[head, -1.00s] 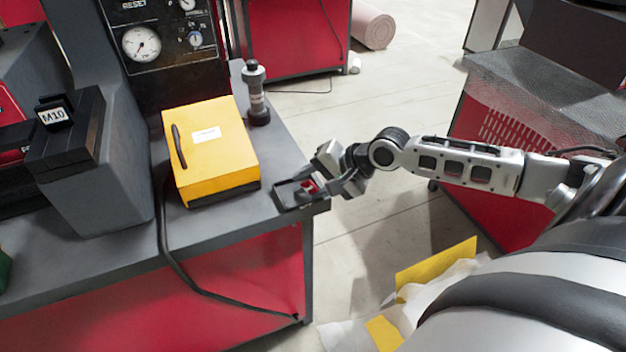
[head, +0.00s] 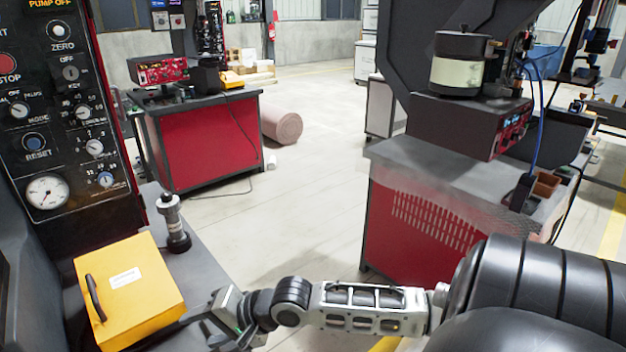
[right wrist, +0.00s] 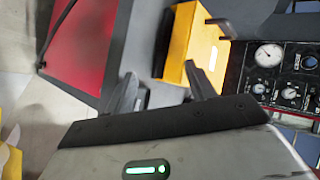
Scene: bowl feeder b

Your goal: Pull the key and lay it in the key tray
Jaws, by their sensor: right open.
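The control panel (head: 70,130) stands at the left of the head view. It carries a round lock marked KEY (head: 70,72); no key can be clearly made out in it. My right gripper (head: 222,322) is at the bottom of the head view, right of the yellow box (head: 130,290), over the bench's near side. In the right wrist view my right gripper (right wrist: 163,92) is open, its two fingers wide apart with nothing held between them. The key tray cannot be made out now; the bench corner is cut off or behind my gripper. My left gripper is out of view.
A red cabinet with a bowl feeder (head: 460,65) stands at the right. Open floor (head: 310,190) lies between the benches.

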